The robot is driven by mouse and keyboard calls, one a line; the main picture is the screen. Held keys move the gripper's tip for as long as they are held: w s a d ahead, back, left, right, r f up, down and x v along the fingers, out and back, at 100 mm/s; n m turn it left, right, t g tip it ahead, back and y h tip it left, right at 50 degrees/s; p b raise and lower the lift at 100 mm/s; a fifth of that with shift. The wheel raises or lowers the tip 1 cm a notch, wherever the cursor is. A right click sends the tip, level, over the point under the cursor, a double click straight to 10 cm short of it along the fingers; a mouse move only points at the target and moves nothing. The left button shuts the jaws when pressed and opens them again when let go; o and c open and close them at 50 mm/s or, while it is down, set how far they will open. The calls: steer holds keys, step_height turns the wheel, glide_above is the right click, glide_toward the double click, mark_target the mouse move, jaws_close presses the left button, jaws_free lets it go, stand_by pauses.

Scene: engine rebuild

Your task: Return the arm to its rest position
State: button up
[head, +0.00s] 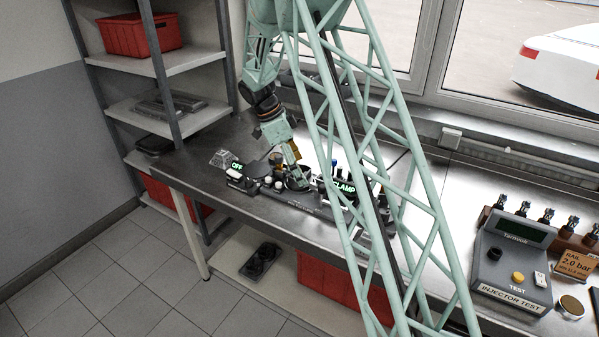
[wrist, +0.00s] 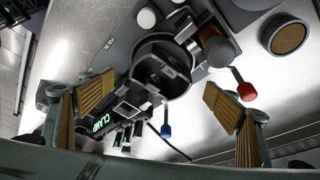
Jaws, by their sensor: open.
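My arm reaches down over the metal workbench (head: 215,165) in the head view. My gripper (head: 294,184) is low over a dark fixture (head: 310,200) on the bench, between a lit "OFF" sign (head: 237,167) and a lit "CLAMP" sign (head: 345,187). In the wrist view, my gripper (wrist: 165,115) has its two ribbed brown finger pads wide apart. A dark round cup-like holder (wrist: 163,68) on the fixture shows between and beyond them. Nothing is seen held between the pads. The exact gap between fingertips and fixture is hard to judge.
A blue-tipped lever (wrist: 166,131) and a red-tipped lever (wrist: 246,92) stand near the fingers. An injector test unit (head: 514,258) stands on the bench at the right. A shelf rack (head: 170,62) with a red bin (head: 140,34) stands at the left. Windows are behind.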

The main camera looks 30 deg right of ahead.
steer(key=shift+r, duration=1.95)
steer(key=shift+s+a+r, duration=0.15)
steer(key=shift+s+r, duration=0.05)
steer(key=shift+r, duration=0.25)
steer(key=s+a+r+n+t+y, duration=0.1)
steer(key=s+a+r+n, duration=0.45)
steer(key=s+r, duration=0.6)
steer(key=s+a+r+n+t+y, duration=0.1)
steer(key=s+a+r+n+t, duration=0.1)
steer(key=s+a+r+n, duration=0.65)
steer(key=s+a+r+n+t, duration=0.1)
steer(key=s+a+r+n, duration=0.1)
steer(key=s, duration=0.8)
steer(key=s+a+r+n+y+b, duration=0.1)
steer(key=s+a+r+n, duration=0.1)
steer(key=s, duration=0.9)
steer(key=s+a+r+n+t+y, duration=0.1)
steer(key=s+a+n, duration=0.3)
steer(key=s, duration=0.7)
steer(key=shift+a+r+t+b, duration=0.2)
steer(key=shift+r+t+b, duration=0.1)
steer(key=shift+r, duration=0.1)
